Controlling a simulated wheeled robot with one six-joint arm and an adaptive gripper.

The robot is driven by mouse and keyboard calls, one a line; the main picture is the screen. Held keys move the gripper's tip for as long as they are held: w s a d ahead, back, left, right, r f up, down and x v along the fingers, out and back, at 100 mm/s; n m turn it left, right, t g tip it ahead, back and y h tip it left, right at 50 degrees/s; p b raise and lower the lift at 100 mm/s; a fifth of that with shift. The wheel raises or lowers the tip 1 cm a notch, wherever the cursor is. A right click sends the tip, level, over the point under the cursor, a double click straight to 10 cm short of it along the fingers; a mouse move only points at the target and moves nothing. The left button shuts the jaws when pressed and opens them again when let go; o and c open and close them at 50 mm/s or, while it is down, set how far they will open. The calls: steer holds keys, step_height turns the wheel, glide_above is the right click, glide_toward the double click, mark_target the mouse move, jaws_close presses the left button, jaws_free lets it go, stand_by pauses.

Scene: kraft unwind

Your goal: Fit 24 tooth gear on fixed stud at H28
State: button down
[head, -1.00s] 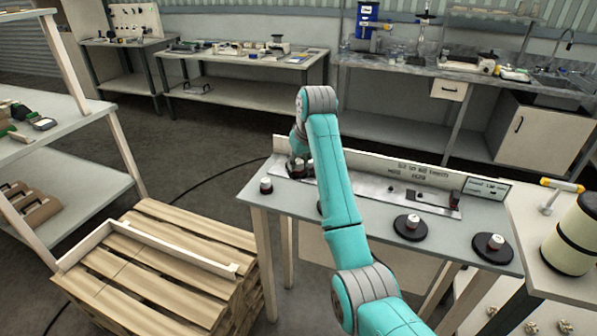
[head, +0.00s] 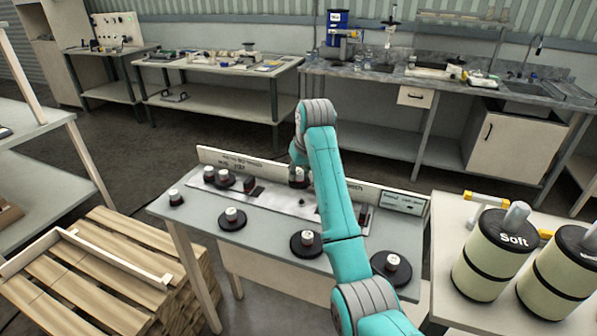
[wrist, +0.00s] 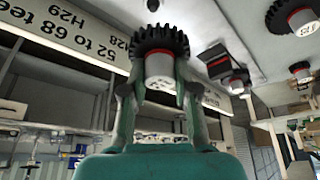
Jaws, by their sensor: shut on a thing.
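My gripper (wrist: 157,88) is shut on the white hub, with a red band, of a black toothed gear (wrist: 160,41) in the wrist view. In the head view my gripper (head: 299,180) is over the middle of the long metal plate (head: 275,209), near the back board. The gear shows there only as a small dark and white shape; I cannot tell the gap beneath it. In the wrist view the back board (wrist: 75,42) reads "52 to 68 teeth", H29 and H28. A small dark stud (wrist: 153,5) shows beyond the gear; its label is unclear.
Two hubbed gears (head: 209,173) (head: 222,180) and a dark block (head: 253,188) stand on the plate to the left. Large gears (head: 232,219) (head: 306,241) (head: 390,267) line the table front. A small display (head: 402,202) stands at right. Labelled rollers (head: 500,250) stand beyond.

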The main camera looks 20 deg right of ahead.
mark_target(303, 180)
steer(key=shift+d+f, duration=0.2)
steer(key=shift+d, duration=0.15)
steer(key=shift+d+f, duration=0.15)
steer(key=shift+f, duration=1.9)
steer(key=shift+f, duration=0.2)
steer(key=shift+f, duration=1.05)
steer(key=shift+f, duration=0.25)
steer(key=c, duration=0.8)
jaws_free()
